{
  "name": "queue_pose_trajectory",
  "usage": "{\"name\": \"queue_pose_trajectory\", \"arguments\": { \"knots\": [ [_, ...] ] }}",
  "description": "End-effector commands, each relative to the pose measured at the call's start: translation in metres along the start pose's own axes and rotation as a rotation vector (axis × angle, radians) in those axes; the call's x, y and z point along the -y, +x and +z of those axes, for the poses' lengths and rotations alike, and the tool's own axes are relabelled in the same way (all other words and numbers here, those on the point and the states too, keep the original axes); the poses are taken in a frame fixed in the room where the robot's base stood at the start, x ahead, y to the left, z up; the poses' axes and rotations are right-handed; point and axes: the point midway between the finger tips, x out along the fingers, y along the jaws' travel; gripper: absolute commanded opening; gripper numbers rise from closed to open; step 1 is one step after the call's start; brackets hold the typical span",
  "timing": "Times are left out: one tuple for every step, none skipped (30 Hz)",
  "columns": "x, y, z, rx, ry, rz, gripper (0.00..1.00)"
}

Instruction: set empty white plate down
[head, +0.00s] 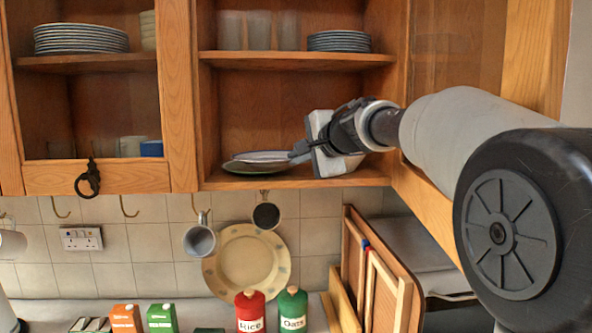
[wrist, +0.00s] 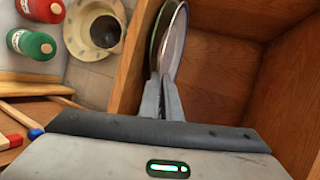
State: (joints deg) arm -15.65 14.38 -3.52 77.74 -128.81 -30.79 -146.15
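The white plate (head: 265,156), with a thin blue rim, is at the bottom of the open middle cupboard, just over a green-rimmed plate (head: 250,168). I cannot tell whether the two touch. In the wrist view the white plate (wrist: 175,45) appears edge-on beside the green-rimmed one (wrist: 157,38). My gripper (head: 299,150) reaches in from the right at shelf height. Its fingers (wrist: 163,88) are close together at the white plate's near rim and appear shut on it. The fingertips partly hide that rim. No food shows on the plate.
Above are a cupboard shelf (head: 300,59) with glasses and a plate stack (head: 339,41). The cupboard's right wall is close to my arm. Red (head: 250,312) and green (head: 292,310) canisters stand on the counter.

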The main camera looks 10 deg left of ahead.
Motion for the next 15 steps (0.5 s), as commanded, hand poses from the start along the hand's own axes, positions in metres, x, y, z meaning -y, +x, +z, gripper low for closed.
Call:
{"name": "queue_pose_trajectory", "arguments": {
  "knots": [
    [-0.009, 0.003, 0.0, -0.001, 0.002, -0.002, 0.0],
    [-0.012, 0.004, 0.0, -0.002, 0.002, -0.002, 0.0],
    [-0.015, 0.005, 0.0, -0.001, 0.001, -0.003, 0.0],
    [-0.016, 0.006, 0.0, -0.001, 0.001, -0.003, 0.0],
    [-0.018, 0.006, 0.0, -0.001, 0.001, -0.003, 0.0],
    [-0.018, 0.007, 0.0, -0.001, 0.0, -0.003, 0.0],
    [-0.018, 0.007, 0.0, -0.001, -0.001, -0.003, 0.0],
    [-0.018, 0.007, 0.0, -0.001, -0.001, -0.003, 0.0],
    [-0.018, 0.007, 0.0, -0.001, -0.001, -0.003, 0.0],
    [-0.018, 0.007, 0.0, -0.001, -0.001, -0.002, 0.0],
    [-0.018, 0.007, 0.0, -0.001, -0.001, -0.002, 0.0],
    [-0.019, 0.007, 0.0, 0.0, -0.001, 0.001, 0.09],
    [-0.019, 0.007, 0.0, 0.0, 0.0, 0.001, 0.14],
    [-0.019, 0.007, 0.0, 0.0, 0.0, 0.001, 0.19],
    [-0.019, 0.007, 0.0, 0.0, 0.0, 0.001, 0.22]
  ]
}}
